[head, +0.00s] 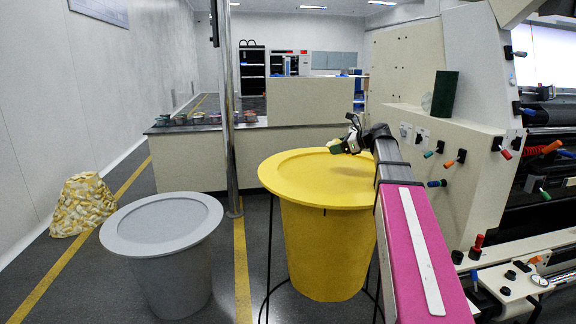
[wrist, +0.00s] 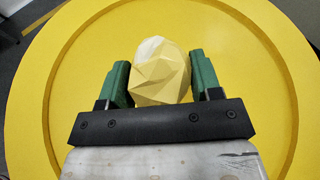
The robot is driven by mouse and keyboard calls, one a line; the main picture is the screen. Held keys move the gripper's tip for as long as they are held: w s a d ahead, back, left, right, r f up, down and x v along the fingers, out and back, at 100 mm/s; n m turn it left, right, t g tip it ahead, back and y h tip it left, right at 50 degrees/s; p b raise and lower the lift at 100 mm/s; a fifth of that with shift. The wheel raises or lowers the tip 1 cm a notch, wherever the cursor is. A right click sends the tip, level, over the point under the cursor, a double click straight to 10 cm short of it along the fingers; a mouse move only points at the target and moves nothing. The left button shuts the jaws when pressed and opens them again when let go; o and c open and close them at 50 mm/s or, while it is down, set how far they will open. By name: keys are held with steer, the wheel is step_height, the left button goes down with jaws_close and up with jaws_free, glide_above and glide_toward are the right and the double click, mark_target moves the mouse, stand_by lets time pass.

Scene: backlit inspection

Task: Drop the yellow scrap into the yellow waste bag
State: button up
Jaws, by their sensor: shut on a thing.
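The yellow scrap (wrist: 162,74) is a pale yellow, crumpled, faceted lump with a whitish patch. In the wrist view it sits between the green fingers of my gripper (wrist: 160,82), which is shut on it. In the head view my gripper (head: 341,147) is above the yellow waste bag (head: 325,245), over the right part of its wide round top. The yellow bag's top (wrist: 40,50) fills most of the wrist view behind the scrap. In the head view the scrap is small and hard to make out.
A grey waste bag (head: 175,270) with a round rim stands left of the yellow one. A crumpled yellowish heap (head: 82,205) lies by the left wall. A metal pole (head: 228,120) rises behind, near a counter (head: 190,128). A large machine (head: 440,150) stands at the right.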

steer(key=shift+f, duration=3)
steer(key=o, duration=1)
steer(key=shift+c, duration=0.2)
steer(key=shift+d+r, duration=0.1)
steer(key=v, duration=1)
steer(key=shift+s+d, duration=0.2)
steer(key=shift+d, duration=0.05)
